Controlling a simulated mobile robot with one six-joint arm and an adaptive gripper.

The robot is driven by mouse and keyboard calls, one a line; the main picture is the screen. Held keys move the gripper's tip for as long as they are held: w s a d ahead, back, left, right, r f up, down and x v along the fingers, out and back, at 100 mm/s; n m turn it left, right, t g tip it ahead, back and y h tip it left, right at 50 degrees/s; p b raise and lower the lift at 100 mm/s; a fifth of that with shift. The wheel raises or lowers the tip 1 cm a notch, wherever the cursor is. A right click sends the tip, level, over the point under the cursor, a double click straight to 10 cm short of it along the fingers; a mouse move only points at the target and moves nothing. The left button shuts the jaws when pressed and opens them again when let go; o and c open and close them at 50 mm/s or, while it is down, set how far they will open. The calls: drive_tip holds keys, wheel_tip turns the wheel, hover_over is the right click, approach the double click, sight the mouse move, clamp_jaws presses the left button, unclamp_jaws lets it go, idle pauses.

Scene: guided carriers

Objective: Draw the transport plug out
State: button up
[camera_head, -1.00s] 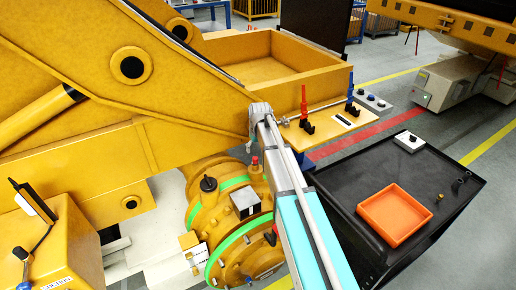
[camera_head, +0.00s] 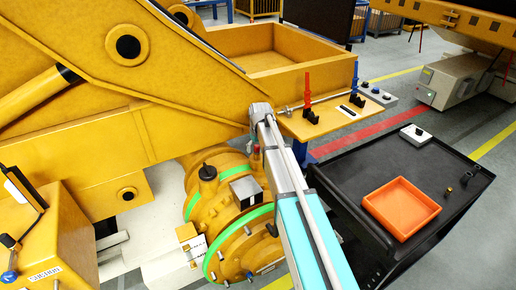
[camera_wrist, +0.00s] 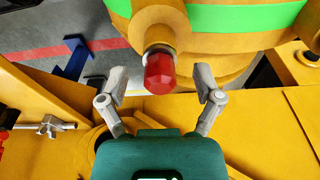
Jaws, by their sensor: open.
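The transport plug is a red faceted cap (camera_wrist: 160,72) on a yellow-and-metal neck, projecting from the yellow housing with a green band (camera_wrist: 235,20). My gripper (camera_wrist: 160,80) is open in the wrist view, with one grey finger on each side of the red plug and a visible gap at both sides. Whether the fingers reach its depth, I cannot tell. In the head view the red plug (camera_head: 256,150) is a small spot on top of the yellow housing (camera_head: 232,222), close beside my arm, and my gripper is hidden there.
A black cart (camera_head: 355,160) with an orange tray (camera_head: 401,207) stands at the right. A yellow shelf (camera_head: 330,122) holds red and blue tools behind my arm. A yellow beam (camera_head: 90,140) fills the left. A metal T-handled part (camera_wrist: 45,126) lies left in the wrist view.

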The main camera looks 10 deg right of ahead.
drive_tip(key=shift+w+f+b, duration=0.1)
drive_tip(key=shift+f+b, duration=0.45)
drive_tip(key=shift+f, duration=0.25)
clamp_jaws()
idle(0.4)
